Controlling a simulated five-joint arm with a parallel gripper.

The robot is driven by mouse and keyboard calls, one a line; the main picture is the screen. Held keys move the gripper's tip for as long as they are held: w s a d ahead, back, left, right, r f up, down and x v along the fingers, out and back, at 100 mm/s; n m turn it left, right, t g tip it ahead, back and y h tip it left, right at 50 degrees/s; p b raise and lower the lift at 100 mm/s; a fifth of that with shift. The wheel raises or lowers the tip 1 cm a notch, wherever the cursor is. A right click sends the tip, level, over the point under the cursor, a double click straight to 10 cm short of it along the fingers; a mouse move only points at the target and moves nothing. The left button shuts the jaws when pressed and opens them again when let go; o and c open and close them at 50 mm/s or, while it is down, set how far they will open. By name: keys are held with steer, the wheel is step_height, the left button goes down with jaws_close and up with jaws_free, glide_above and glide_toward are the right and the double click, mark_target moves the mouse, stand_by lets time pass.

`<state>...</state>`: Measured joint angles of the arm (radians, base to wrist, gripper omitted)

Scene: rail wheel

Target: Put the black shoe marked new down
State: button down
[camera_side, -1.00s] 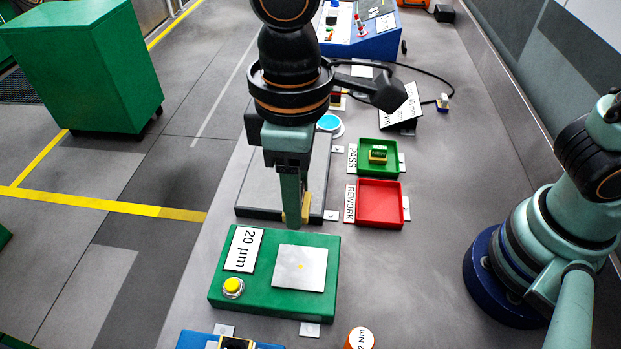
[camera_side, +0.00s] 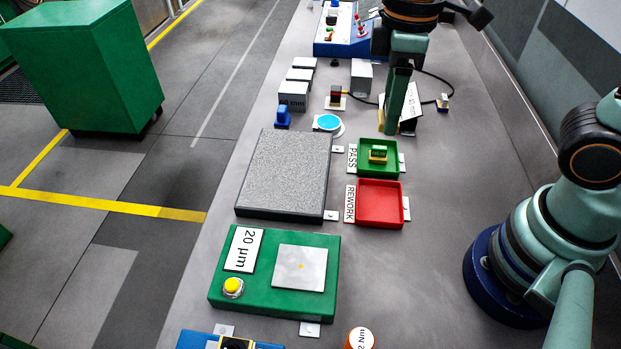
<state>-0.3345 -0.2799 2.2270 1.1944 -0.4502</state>
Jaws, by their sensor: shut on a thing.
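My gripper (camera_side: 392,138) points down in front of the white sign with a dark stand, just above and behind the green PASS tray in the picture. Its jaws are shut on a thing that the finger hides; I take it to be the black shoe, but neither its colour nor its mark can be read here. The red REWORK tray (camera_side: 380,204) is empty.
A grey speckled plate (camera_side: 285,172) lies left of the trays. A green gauge block (camera_side: 260,298) marked 20 µm stands nearer. Grey blocks (camera_side: 293,95), a blue piece (camera_side: 283,117) and a cyan disc (camera_side: 328,123) sit farther back. The white sign (camera_side: 408,100) and a cable are close by.

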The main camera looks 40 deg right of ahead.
steer(key=f, duration=0.7)
steer(key=d+f, duration=0.1)
steer(key=f, duration=0.5)
steer(key=d+f, duration=0.1)
steer(key=f, duration=0.6)
steer(key=shift+s+d+f, duration=0.1)
steer(key=shift+s+f, duration=0.1)
steer(key=shift+f, duration=0.1)
steer(key=shift+c, duration=1.7)
jaws_free()
steer(key=shift+f, duration=0.15)
step_height(320, 180, up, 12)
step_height(320, 180, up, 11)
steer(key=m+t, duration=0.5)
steer(key=m, duration=0.3)
glide_above(378, 205)
steer(key=w+d, duration=0.2)
steer(key=d, duration=0.5)
steer(key=shift+w+r+m+t, duration=0.1)
steer(key=shift+r+m+t, duration=0.2)
steer(key=shift+r+m, duration=0.3)
